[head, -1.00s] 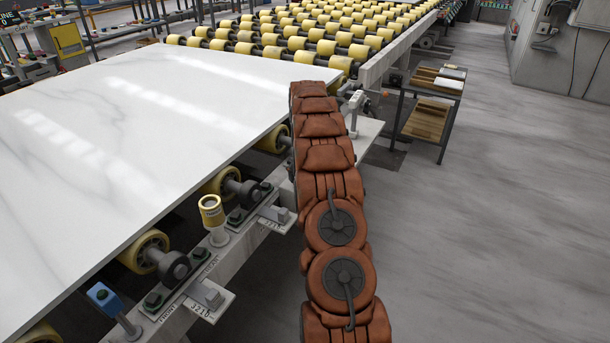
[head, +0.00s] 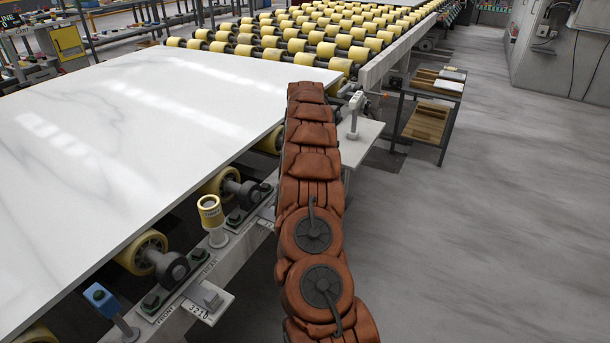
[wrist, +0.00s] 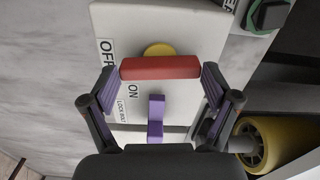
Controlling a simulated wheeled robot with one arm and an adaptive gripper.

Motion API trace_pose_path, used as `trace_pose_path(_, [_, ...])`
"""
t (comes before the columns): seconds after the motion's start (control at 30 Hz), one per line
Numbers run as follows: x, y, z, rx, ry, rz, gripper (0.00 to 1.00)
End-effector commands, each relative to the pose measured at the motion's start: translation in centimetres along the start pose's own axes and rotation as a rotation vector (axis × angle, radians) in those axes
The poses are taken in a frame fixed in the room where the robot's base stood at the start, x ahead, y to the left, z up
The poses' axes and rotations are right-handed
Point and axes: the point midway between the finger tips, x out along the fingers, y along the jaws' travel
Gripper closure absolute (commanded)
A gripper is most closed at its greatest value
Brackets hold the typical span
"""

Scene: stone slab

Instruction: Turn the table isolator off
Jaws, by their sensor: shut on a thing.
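The isolator (wrist: 175,22) is a pale grey box in the wrist view, with printed labels. "OFF" (wrist: 105,48) is at its left edge, "ON" (wrist: 132,90) is lower and nearer the middle, and a small lockout label lies beside that. Its red handle (wrist: 160,67) lies crosswise in the picture, in front of a yellow disc (wrist: 158,49). My gripper (wrist: 160,74) is shut on the red handle, one finger at each end. In the head view my arm hides the gripper and the isolator.
The white stone slab (head: 130,120) lies on yellow rollers to the left of my arm. A yellow roller (wrist: 275,145) is close at the right in the wrist view. A low rack (head: 425,120) stands beyond my arm. The floor (head: 500,240) at the right is clear.

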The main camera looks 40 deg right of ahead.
Motion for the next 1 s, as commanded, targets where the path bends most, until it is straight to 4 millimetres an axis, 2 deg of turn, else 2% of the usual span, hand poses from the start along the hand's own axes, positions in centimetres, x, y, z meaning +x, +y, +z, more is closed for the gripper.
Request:
trace_pose_path(0.3, [-0.02,-0.12,-0.02,0.108,0.002,-0.002,0.47])
trace_pose_path(0.83, [-0.08,-0.15,-0.02,0.128,0.002,-0.003,0.47])
trace_pose_path(0.87, [-0.08,-0.15,-0.02,0.128,0.002,-0.003,0.10])
trace_pose_path(0.93, [-0.08,-0.13,-0.02,0.128,0.002,-0.002,0.02])
trace_pose_path(1.0, [-0.06,-0.09,-0.02,0.128,0.001,-0.002,0.00])
